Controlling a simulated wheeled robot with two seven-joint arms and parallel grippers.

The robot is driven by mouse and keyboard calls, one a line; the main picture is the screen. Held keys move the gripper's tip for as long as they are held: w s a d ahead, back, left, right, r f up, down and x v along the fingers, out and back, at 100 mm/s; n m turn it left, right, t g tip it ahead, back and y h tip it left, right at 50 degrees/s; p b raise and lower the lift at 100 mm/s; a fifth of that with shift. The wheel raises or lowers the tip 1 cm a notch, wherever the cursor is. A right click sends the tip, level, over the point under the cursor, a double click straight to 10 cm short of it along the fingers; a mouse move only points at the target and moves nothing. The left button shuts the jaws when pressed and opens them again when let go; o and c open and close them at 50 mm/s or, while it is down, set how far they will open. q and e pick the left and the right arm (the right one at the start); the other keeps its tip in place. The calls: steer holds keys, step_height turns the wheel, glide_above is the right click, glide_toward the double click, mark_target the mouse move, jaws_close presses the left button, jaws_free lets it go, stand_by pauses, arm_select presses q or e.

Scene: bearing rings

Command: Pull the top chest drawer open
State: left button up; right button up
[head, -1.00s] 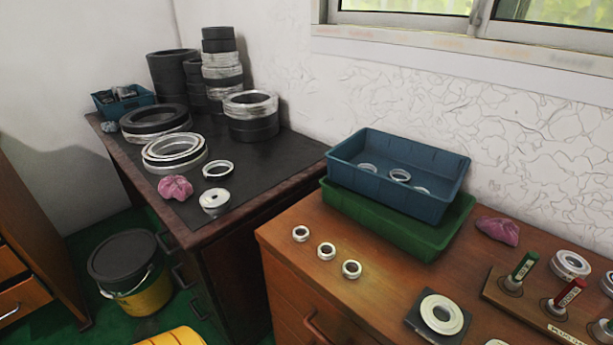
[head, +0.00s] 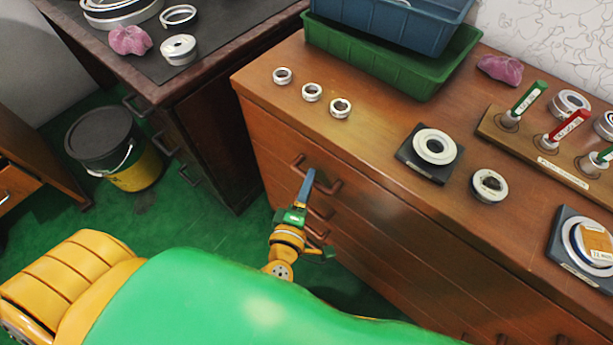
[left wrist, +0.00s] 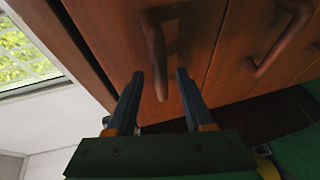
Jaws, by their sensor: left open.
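The wooden chest (head: 345,145) stands at the right in the head view. Its top drawer (head: 375,203) is flush with the front and looks shut. The top drawer's brown bar handle (head: 331,182) is at the left part of that drawer. My left gripper (head: 307,180) is at this handle, partly covering it. In the left wrist view the handle (left wrist: 157,60) runs down toward the space between the two fingertips of my left gripper (left wrist: 160,78). The fingers are apart, one on each side of the handle's end, with no grip visible. My right gripper does not show.
On the chest top are small bearing rings (head: 312,92), a green tray (head: 390,62) under a blue tray, a black pad with a ring (head: 427,153) and a gauge stand (head: 530,142). A dark workbench (head: 160,85) and a bucket (head: 138,172) stand left.

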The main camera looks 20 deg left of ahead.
arm_select(q)
steer(key=shift+w+f, duration=0.2)
steer(key=shift+w, duration=0.8)
jaws_close()
stand_by(0.6)
